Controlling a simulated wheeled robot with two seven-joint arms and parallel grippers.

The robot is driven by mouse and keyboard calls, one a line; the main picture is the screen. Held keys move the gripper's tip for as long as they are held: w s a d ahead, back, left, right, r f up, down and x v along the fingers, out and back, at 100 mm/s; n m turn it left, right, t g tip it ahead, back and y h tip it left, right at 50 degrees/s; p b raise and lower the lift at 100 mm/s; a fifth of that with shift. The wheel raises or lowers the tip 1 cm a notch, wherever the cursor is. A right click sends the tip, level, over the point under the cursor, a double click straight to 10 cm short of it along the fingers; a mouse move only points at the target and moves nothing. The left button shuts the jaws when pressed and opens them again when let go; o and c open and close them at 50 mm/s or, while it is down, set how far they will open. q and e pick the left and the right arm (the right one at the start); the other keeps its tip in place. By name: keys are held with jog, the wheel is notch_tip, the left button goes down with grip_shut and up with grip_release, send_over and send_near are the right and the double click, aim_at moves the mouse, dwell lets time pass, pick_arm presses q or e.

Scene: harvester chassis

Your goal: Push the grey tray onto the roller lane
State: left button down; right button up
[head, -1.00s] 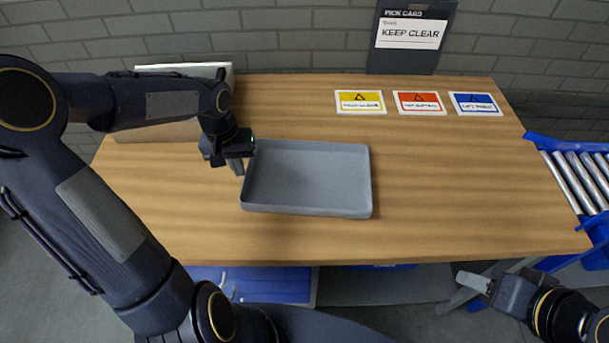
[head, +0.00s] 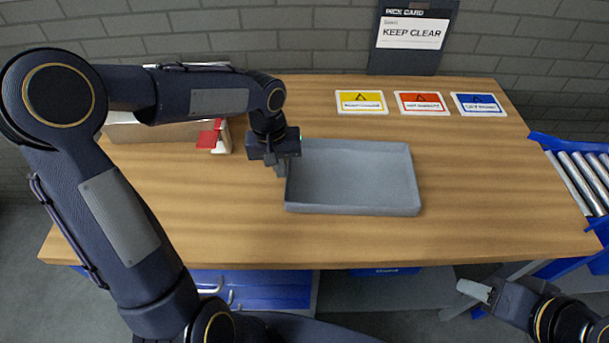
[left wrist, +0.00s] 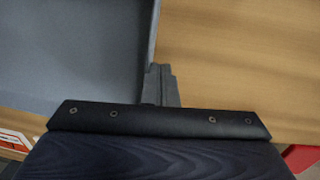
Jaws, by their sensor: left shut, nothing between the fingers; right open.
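The grey tray (head: 352,178) is a shallow, empty rectangular tray lying flat on the wooden table, near its middle. It also shows in the left wrist view (left wrist: 70,50), at the upper left. My left gripper (head: 280,167) is shut and empty at the tray's left wall, and its fingertips (left wrist: 160,85) look to be against that wall's outside. The roller lane (head: 585,180) has metal rollers and blue side rails, at the table's right end. My right gripper (head: 474,289) is open and empty, low in front of the table's front edge.
The table (head: 480,180) is bare between tray and lane. Yellow, red and blue cards (head: 421,102) lie along the back edge. A box (head: 165,133) with a red item (head: 209,136) stands at the back left, behind my left arm. A "KEEP CLEAR" sign (head: 412,34) stands behind the table.

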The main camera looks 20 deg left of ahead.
pick_arm(q)
jog(key=w+d, duration=0.1)
jog(key=d, duration=0.4)
jog(key=w+d+b, duration=0.1)
jog(key=d, duration=0.2)
jog(key=shift+w+d+f, duration=0.1)
jog(key=shift+w+f, duration=0.15)
jog(key=shift+w, duration=0.05)
jog(key=shift+w+d+f, duration=0.1)
jog(key=shift+w+d, duration=0.3)
jog(key=shift+d, duration=0.9)
jog(key=shift+w+d, duration=0.45)
jog(key=shift+d, duration=0.8)
jog(key=shift+w+d+f, duration=0.1)
jog(key=shift+w+d, duration=0.3)
jog(key=shift+d, duration=0.9)
jog(key=shift+a, duration=0.1)
jog(key=shift+s+a, duration=0.25)
jog(key=shift+a, duration=0.45)
jog(key=shift+s+a, duration=0.2)
jog(key=shift+a, duration=0.5)
jog(key=shift+s+a, duration=0.25)
jog(key=shift+a, duration=0.45)
notch_tip(320, 180, up, 14)
jog(key=p, duration=1)
jog(key=shift+p, duration=0.35)
jog(key=shift+a, duration=0.1)
